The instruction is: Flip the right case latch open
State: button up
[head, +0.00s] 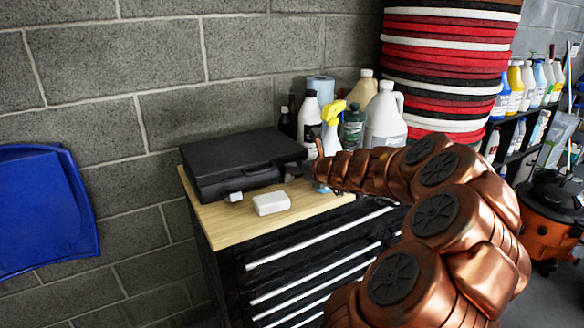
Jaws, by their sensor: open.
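A black case (235,155) lies flat on the wooden worktop, with its lid down. A small pale piece (235,197) sticks out low at the left part of its front and looks like a latch; its exact state is too small to tell. The right latch cannot be made out; the front's right end is dark and close to my gripper. My gripper (301,168) is a small dark shape at the end of my copper arm, at the case's right front corner. It is open, with nothing visible in it. Whether it touches the case cannot be told.
A white block (271,204) lies on the wooden worktop (226,232) in front of the case. Several bottles (385,118) and a blue roll (320,88) stand behind my arm. Stacked red, white and black pads (445,70) rise at the right. The worktop's front left is clear.

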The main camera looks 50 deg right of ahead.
jog(key=shift+x, duration=2.35)
jog(key=shift+a, duration=0.1)
jog(key=shift+c, duration=0.3)
grip_shut()
jog(key=shift+f+b, duration=0.1)
jog(key=shift+b, duration=0.3)
